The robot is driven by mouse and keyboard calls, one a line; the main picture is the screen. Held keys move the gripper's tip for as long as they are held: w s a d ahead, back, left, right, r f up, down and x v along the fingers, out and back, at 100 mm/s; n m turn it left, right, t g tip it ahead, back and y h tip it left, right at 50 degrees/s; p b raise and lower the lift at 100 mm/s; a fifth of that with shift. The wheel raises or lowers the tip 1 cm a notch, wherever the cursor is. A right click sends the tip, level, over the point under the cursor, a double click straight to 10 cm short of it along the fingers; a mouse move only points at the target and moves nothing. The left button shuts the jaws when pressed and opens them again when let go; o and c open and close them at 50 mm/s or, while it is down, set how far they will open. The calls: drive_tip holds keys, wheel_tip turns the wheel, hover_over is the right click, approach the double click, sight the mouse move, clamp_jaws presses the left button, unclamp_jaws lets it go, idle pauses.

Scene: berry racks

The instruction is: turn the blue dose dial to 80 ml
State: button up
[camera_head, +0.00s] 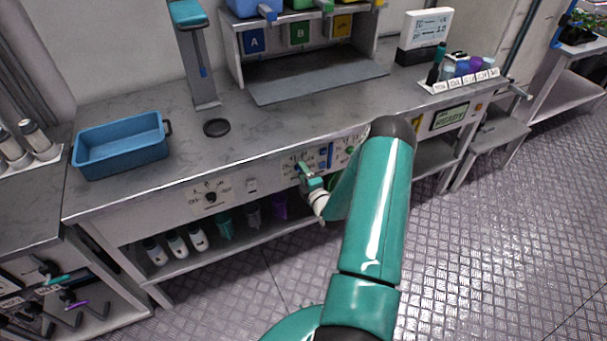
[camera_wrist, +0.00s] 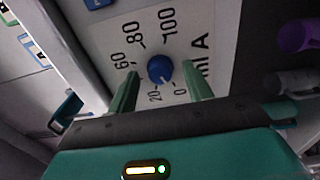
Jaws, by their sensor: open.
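In the wrist view the blue dose dial (camera_wrist: 160,69) is a round knob on a white plate (camera_wrist: 196,45) marked 0, 20, 60, 80, 100 and "ml A". A small pale mark shows on the dial's lower part, toward the 0 and 20 side; its exact reading is unclear. My gripper (camera_wrist: 159,74) is open, with one green finger on each side of the dial and gaps between. In the head view my gripper (camera_head: 306,175) is at the bench's front panel and covers the dial.
A black knob (camera_head: 210,196) is on the same front panel (camera_head: 240,187) to the left. A blue tray (camera_head: 121,146) and a black disc (camera_head: 216,127) lie on the bench top. Several bottles (camera_head: 224,226) stand on the shelf below the panel.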

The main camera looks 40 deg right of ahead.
drive_tip(key=c, duration=1)
drive_tip(key=shift+o, duration=0.2)
